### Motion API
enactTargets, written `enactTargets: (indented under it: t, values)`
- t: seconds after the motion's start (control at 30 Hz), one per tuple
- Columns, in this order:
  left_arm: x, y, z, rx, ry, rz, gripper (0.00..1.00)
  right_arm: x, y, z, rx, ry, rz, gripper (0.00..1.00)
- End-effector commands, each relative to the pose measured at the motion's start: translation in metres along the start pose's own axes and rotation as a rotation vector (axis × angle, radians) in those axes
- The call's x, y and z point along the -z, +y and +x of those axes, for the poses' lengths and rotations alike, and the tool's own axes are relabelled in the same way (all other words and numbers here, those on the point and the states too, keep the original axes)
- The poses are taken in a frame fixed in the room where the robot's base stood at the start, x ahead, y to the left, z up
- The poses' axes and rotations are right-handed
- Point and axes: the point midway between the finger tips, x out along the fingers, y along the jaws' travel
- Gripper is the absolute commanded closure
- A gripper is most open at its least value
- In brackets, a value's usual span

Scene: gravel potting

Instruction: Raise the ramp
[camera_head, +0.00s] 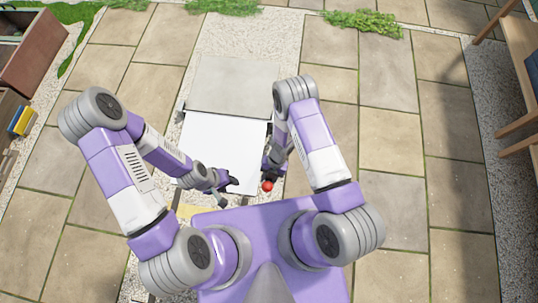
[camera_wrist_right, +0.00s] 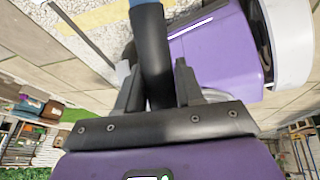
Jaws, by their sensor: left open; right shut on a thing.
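A flat white panel (camera_head: 222,140) lies in front of me in the head view, with a grey slab (camera_head: 235,85) against its far edge. I cannot tell which of the two is the ramp, or whether either is tilted. My left gripper (camera_head: 234,182) is open over the panel's near part and holds nothing. My right gripper (camera_head: 268,176) is at the panel's right edge, beside a red knob (camera_head: 267,186). In the right wrist view its fingers (camera_wrist_right: 157,88) are shut on a dark upright handle (camera_wrist_right: 151,50). The handle's lower end is hidden between the fingers.
Pale gravel (camera_head: 250,35) borders the slab. Paving stones (camera_head: 388,125) lie clear to the right. A wooden bench (camera_head: 520,60) stands at the far right, and a brown planter (camera_head: 30,45) at the upper left. A yellow patch (camera_head: 195,210) shows near my base.

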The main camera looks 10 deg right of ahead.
Motion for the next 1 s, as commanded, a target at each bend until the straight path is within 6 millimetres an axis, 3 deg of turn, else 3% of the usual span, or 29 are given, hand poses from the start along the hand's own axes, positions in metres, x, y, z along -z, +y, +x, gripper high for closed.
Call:
enactTargets:
  t: [0.27, 0.73, 1.0]
  values:
    - [0.0, 0.001, -0.002, 0.0, 0.0, 0.0, 0.53, -0.009, 0.004, -0.013, -0.008, 0.018, 0.001, 1.0]
    - [0.0, 0.001, -0.003, 0.0, 0.0, 0.0, 0.53, -0.049, 0.024, -0.09, -0.01, 0.144, 0.025, 1.0]
    - [0.0, -0.003, 0.008, 0.0, 0.0, 0.0, 0.53, -0.078, 0.035, -0.133, -0.007, 0.235, 0.044, 1.0]
